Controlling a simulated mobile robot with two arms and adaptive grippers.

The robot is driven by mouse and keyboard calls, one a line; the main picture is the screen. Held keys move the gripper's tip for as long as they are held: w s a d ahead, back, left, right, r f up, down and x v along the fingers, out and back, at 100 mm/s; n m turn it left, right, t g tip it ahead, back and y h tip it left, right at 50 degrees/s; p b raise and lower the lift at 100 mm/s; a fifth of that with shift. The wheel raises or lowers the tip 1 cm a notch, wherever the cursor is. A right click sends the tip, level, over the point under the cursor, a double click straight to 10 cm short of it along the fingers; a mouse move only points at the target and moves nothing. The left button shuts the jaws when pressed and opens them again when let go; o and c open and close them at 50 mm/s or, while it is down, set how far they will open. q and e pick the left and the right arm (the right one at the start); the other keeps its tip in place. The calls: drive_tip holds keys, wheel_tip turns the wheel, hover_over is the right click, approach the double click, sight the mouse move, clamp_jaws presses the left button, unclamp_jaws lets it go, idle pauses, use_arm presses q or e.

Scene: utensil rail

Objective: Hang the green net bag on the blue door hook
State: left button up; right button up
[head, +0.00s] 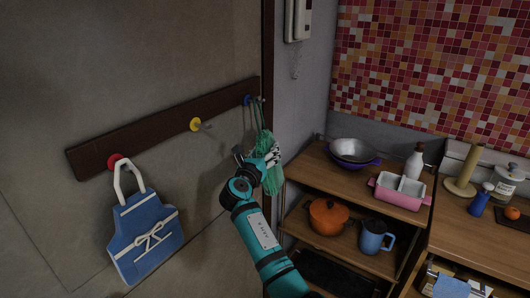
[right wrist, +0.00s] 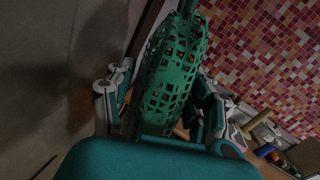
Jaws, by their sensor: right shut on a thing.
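The green net bag (head: 273,181) hangs at my right gripper (head: 262,163), which is shut on it, just below the right end of the dark rail. The blue door hook (head: 248,100) is at that right end, above the gripper. The bag's thin green handle rises toward the hook and shows close beside it; I cannot tell whether it is around the hook. In the right wrist view the bag (right wrist: 172,80) fills the space between the fingers, and its top runs out of the picture. My left gripper is not in view.
The rail (head: 160,133) also has a yellow hook (head: 196,125), empty, and a red hook (head: 116,160) bearing a blue apron (head: 146,236). To the right, a wooden shelf holds an orange pot (head: 328,216), a blue mug (head: 374,239) and a pink dish (head: 400,191). A wall phone (head: 298,20) hangs above.

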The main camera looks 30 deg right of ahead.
drive_tip(key=o, duration=1.2)
drive_tip(key=shift+o, duration=0.2)
